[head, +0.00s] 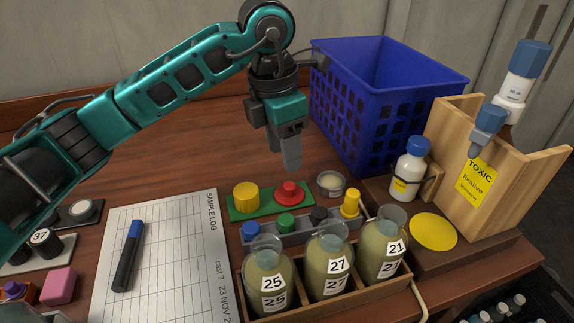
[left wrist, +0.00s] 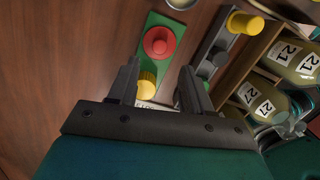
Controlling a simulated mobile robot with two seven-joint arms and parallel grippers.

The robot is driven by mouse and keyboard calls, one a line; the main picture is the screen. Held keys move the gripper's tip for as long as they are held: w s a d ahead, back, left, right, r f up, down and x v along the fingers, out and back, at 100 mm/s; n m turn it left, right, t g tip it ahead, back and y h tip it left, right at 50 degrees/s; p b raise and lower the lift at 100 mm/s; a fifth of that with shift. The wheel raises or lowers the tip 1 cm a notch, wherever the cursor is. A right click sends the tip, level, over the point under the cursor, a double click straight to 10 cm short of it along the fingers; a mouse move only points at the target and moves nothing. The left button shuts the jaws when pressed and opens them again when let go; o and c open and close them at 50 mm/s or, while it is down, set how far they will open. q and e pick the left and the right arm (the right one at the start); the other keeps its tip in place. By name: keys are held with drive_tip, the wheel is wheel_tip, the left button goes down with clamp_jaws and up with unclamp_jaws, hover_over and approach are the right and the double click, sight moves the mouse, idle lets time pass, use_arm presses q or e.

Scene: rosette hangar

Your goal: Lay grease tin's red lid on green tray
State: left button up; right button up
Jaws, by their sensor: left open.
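The red lid (head: 289,191) lies on the right part of the green tray (head: 268,207), beside a ribbed yellow cap (head: 246,196). The small round grease tin (head: 331,183) stands uncovered just right of the tray, its pale contents showing. My left gripper (head: 291,164) is open and empty above the tray, pointing down and apart from the lid. In the left wrist view, the red lid (left wrist: 159,42) on the green tray (left wrist: 168,25) lies beyond the fingertips (left wrist: 160,68). The yellow cap (left wrist: 147,80) shows between the fingers there.
A grey rack (head: 300,228) with coloured caps and a wooden crate (head: 330,303) of labelled bottles stand in front of the tray. A blue basket (head: 385,95) stands behind. A wooden stand (head: 500,190) is at right. A log sheet (head: 165,260) with a marker lies left.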

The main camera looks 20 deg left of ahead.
use_arm(q)
drive_tip(key=shift+s+a+r, duration=0.1)
drive_tip(key=shift+r, duration=1)
drive_tip(key=shift+s+a+r, duration=0.1)
drive_tip(key=shift+r, duration=0.95)
